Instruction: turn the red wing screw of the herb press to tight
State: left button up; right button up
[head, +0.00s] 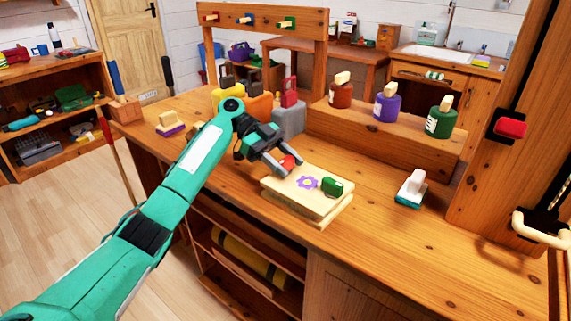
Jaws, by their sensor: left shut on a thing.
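The herb press (304,204) is a pair of light wooden boards lying on the workbench, with a purple flower on its top board. The red wing screw (288,162) stands at the press's far left part, partly hidden by my fingers. A green wing screw (332,187) sits at the right of the same board. My left gripper (284,167) reaches in from the left and is shut on the red wing screw. My right gripper does not show.
Red, purple and green bottles (387,103) stand on a raised wooden shelf behind. A teal-based brush (411,189) lies to the right of the press, and another brush (171,123) lies at the left. The bench front right of the press is clear.

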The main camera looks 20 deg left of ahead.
pick_arm(q)
jog(key=shift+m+g, duration=0.3)
jog(key=shift+g, duration=0.1)
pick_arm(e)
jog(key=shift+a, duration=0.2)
pick_arm(q)
jog(key=o, duration=1)
jog(key=shift+a, duration=0.1)
jog(key=shift+p+v, duration=1.55)
jog(key=shift+v, duration=5.25)
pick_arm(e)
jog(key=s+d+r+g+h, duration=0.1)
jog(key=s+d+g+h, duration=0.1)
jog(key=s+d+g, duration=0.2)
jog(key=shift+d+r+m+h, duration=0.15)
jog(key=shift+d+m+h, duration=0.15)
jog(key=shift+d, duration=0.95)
pick_arm(q)
jog(key=shift+r, duration=0.1)
